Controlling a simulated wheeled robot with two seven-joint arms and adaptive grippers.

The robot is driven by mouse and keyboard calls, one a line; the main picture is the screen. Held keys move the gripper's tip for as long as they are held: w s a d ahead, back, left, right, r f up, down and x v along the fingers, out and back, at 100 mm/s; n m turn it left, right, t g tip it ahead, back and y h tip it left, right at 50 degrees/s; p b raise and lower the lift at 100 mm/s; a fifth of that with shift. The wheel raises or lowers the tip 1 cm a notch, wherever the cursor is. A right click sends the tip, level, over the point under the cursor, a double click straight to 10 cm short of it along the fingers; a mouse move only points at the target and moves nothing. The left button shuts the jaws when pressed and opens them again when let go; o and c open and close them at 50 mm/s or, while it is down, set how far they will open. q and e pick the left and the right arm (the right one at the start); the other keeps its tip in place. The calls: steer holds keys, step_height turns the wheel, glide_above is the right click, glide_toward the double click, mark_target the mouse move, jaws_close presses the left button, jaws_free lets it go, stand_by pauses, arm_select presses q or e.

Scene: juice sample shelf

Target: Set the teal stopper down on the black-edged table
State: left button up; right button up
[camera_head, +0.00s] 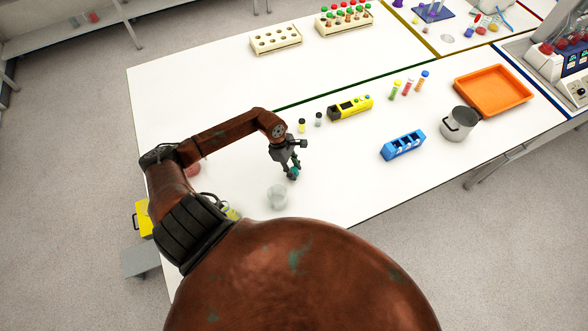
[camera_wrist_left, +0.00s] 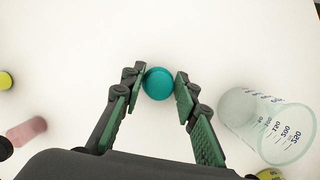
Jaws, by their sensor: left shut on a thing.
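The teal stopper (camera_wrist_left: 159,83) shows as a round teal disc between the fingers of my left gripper in the left wrist view. My left gripper (camera_head: 293,174) is shut on it and points down over the white table (camera_head: 345,190), whose front edge looks thin and dark in the head view. A little teal shows between the fingers there. I cannot tell whether the stopper touches the tabletop. My right gripper is not in view.
A clear beaker (camera_head: 278,197) stands close beside my left gripper. Small vials (camera_head: 302,126) and a yellow device (camera_head: 350,108) stand behind. A blue rack (camera_head: 402,146), metal pot (camera_head: 458,123) and orange tray (camera_head: 493,90) are to the right. The tabletop between gripper and rack is clear.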

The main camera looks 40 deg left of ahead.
arm_select(q)
steer(key=o, duration=1)
steer(key=shift+o, duration=0.2)
steer(key=b+v, duration=0.2)
steer(key=v, duration=1)
steer(key=shift+b, duration=0.4)
